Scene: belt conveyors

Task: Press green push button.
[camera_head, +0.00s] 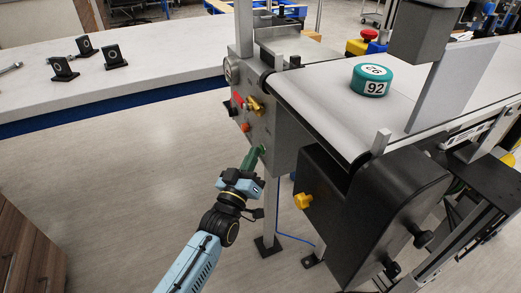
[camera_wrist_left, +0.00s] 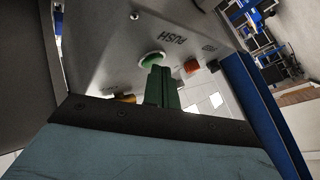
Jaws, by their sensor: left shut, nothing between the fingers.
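The green push button (camera_wrist_left: 152,59) sits on the grey panel under the word PUSH in the left wrist view. My left gripper (camera_wrist_left: 161,70) is shut and empty, with its green fingers pointing at the button. The fingertips overlap the button's lower edge in that view; I cannot tell whether they touch it. In the head view my left gripper (camera_head: 257,151) is at the lower part of the conveyor's control panel (camera_head: 260,128), and the button is mostly hidden by the fingers. My right gripper is not in view.
A red-orange button (camera_wrist_left: 192,66) is beside the green one. The conveyor belt (camera_head: 325,105) carries a teal round piece marked 92 (camera_head: 371,80). A yellow knob (camera_head: 303,201) sticks out of the black housing (camera_head: 365,210). A white table (camera_head: 150,65) stands at left; open floor lies between.

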